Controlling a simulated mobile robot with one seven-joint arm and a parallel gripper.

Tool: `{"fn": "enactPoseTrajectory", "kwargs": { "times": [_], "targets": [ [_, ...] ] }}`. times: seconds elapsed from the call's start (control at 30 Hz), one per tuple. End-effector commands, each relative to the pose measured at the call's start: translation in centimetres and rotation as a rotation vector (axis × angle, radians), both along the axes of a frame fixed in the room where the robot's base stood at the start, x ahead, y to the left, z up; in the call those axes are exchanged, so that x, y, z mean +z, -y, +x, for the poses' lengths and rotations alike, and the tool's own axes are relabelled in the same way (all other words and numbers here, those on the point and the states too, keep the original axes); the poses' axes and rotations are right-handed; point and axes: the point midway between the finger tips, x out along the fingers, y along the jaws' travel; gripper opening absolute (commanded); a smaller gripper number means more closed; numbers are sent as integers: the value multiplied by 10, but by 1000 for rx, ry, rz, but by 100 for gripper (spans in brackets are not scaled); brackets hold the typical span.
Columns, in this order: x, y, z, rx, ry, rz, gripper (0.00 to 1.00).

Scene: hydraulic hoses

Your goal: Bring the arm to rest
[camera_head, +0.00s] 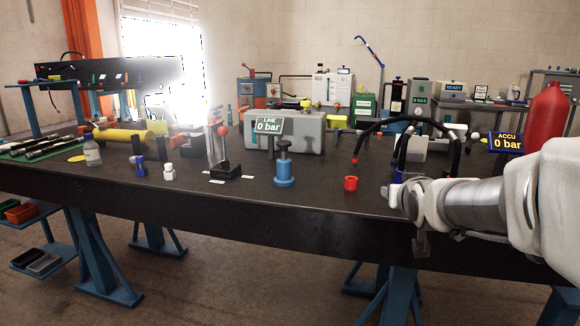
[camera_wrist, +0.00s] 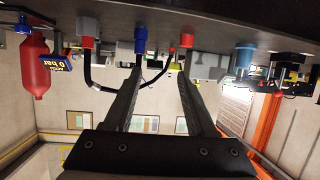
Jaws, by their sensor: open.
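My gripper (camera_wrist: 160,72) is open in the wrist view, which shows the scene upside down. Its two dark fingers stand apart with nothing held between them. In the head view my arm reaches in from the right over the bench's front edge; the fingers are not clearly seen there. A black hose (camera_head: 376,122) arches over the bench behind my wrist, and also shows in the wrist view (camera_wrist: 91,80). A red cap (camera_head: 351,183) stands left of my wrist. A blue fitting (camera_wrist: 141,38) lies beyond my left finger in the picture.
A "LINE 0 bar" display (camera_head: 268,125) and "ACCU 0 bar" display (camera_head: 507,142) stand behind. A red accumulator (camera_head: 547,115) is near my arm. Floor space before the bench is clear.

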Motion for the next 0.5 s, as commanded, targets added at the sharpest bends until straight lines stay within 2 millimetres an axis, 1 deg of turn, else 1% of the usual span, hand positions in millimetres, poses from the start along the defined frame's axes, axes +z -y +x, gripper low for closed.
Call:
{"fn": "enactPoseTrajectory", "kwargs": {
  "times": [0.03, 0.17, 0.2, 0.27, 0.3, 0.37, 0.4, 0.47, 0.5],
  "targets": [
    [-1, -12, -20, 12, -46, 5, 56],
    [-17, -35, -75, 35, -197, 26, 56],
    [-22, -43, -93, 44, -243, 32, 56],
    [-31, -52, -121, 58, -313, 41, 56],
    [-38, -58, -140, 68, -359, 46, 56],
    [-47, -66, -167, 82, -424, 53, 56],
    [-53, -71, -184, 92, -466, 58, 56],
    [-62, -77, -209, 107, -524, 64, 56],
    [-67, -81, -225, 117, -562, 69, 56]
  ]
}}
